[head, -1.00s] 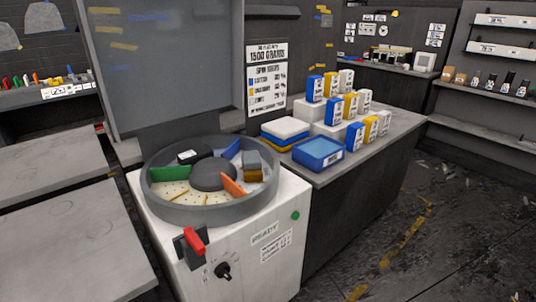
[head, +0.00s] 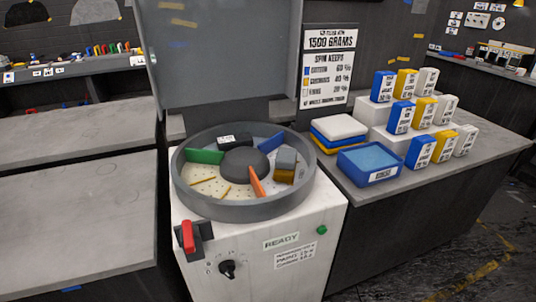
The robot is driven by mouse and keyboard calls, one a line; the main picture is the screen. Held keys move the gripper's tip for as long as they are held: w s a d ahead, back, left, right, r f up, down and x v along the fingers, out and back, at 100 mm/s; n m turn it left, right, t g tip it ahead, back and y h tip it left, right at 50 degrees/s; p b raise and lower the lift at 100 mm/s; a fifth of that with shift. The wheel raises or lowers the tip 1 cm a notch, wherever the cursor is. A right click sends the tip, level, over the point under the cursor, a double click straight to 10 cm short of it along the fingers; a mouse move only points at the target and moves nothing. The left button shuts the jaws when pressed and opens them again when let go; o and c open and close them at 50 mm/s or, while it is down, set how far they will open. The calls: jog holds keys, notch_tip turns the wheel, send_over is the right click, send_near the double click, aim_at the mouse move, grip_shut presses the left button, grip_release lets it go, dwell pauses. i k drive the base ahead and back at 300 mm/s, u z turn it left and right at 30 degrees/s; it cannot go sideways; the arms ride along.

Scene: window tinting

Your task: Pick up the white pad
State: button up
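The white pad (head: 338,126) lies flat on top of a small stack on the dark counter, just right of the round machine. Under it are a blue pad (head: 338,136) and a yellow pad (head: 333,144), of which mostly the edges show. The white pad's top is bare and nothing touches it from above. My gripper is not in this view.
A blue tray (head: 370,166) stands close in front of the stack. Blue, yellow and white boxes stand on white steps (head: 377,137) to the right. The round drum (head: 245,207) with its raised lid (head: 222,60) is left of the stack. A sign (head: 329,65) stands behind.

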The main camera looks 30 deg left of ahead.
aim_at(286, 157)
jog(key=u, duration=0.45)
jog(key=i, duration=0.85)
jog(key=u, duration=0.8)
jog(key=i, duration=0.3)
jog(key=u, duration=0.1)
jog(key=k, duration=0.85)
jog(key=u, duration=0.15)
jog(key=i, duration=0.9)
jog(key=z, duration=0.1)
